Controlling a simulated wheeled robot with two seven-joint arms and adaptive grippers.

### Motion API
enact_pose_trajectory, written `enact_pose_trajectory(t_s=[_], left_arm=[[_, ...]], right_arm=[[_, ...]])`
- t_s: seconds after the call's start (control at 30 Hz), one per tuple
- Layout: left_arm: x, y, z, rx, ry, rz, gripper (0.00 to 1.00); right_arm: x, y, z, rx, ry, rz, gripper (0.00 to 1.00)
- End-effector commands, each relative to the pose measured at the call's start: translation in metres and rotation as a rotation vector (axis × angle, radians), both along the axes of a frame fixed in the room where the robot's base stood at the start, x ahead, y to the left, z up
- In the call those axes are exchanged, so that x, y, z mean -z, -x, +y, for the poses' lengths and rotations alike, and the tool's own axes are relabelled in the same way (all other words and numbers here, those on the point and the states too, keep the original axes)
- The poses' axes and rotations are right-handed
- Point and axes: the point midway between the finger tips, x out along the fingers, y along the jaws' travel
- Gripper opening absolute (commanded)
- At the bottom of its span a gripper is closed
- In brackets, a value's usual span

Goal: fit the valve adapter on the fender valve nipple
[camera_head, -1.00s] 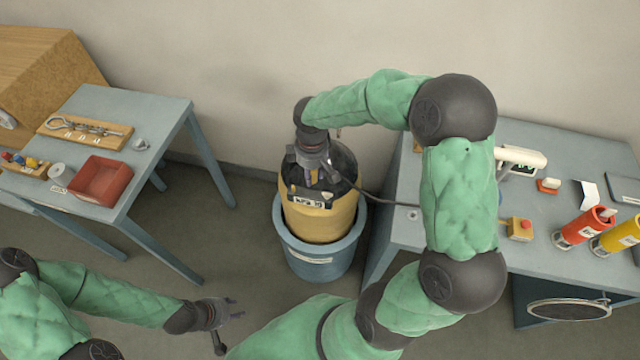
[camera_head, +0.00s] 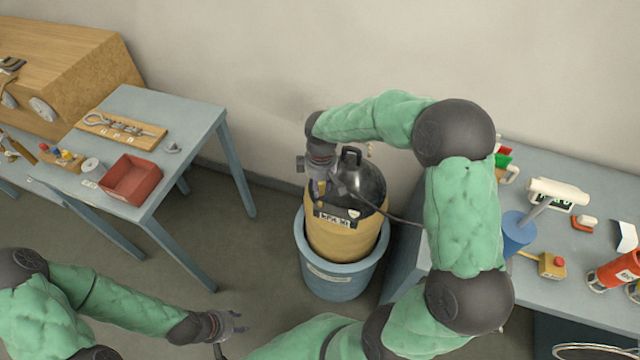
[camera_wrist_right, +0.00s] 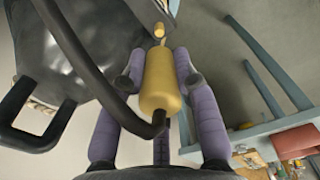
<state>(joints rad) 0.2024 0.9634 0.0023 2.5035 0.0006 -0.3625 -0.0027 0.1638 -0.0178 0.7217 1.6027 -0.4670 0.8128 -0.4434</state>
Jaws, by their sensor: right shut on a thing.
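The fender (camera_head: 340,240) is a yellow and black cylinder with a black top and handle, upright in a blue tub. My right gripper (camera_head: 322,182) is at the left of its black top. In the right wrist view my right gripper (camera_wrist_right: 160,78) is shut on the brass valve adapter (camera_wrist_right: 161,85), between purple fingers, with a black hose running from it. A small brass stub (camera_wrist_right: 159,31) shows at its far end; I cannot tell whether this is the adapter's tip or the valve nipple. My left gripper (camera_head: 232,322) is open and empty over the floor.
The blue tub (camera_head: 342,282) stands on the floor between two tables. The left table (camera_head: 190,130) carries a red tray (camera_head: 132,178) and a tool board. The right table (camera_head: 575,165) carries a white device, a blue cup and a red-button box. The black hose (camera_head: 400,219) runs right.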

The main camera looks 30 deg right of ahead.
Motion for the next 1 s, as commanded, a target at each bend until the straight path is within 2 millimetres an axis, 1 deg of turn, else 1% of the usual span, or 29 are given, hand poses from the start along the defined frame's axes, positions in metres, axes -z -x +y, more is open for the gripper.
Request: enact_pose_trajectory(t_s=[0.03, 0.5, 0.67, 1.0], left_arm=[[0.004, 0.000, 0.000, 0.000, 0.000, 0.000, 0.40], [0.025, 0.000, 0.000, 0.000, 0.000, 0.000, 0.40], [0.028, 0.000, 0.000, 0.000, 0.000, 0.000, 0.40], [0.027, 0.000, 0.000, 0.000, 0.000, 0.000, 0.40]], right_arm=[[0.005, 0.000, 0.000, 0.000, 0.000, 0.000, 0.00], [0.039, 0.000, 0.000, 0.001, -0.001, 0.001, 0.00], [0.043, 0.000, 0.000, 0.001, 0.000, 0.000, 0.00], [0.043, 0.000, 0.000, 0.001, 0.000, 0.000, 0.00]])
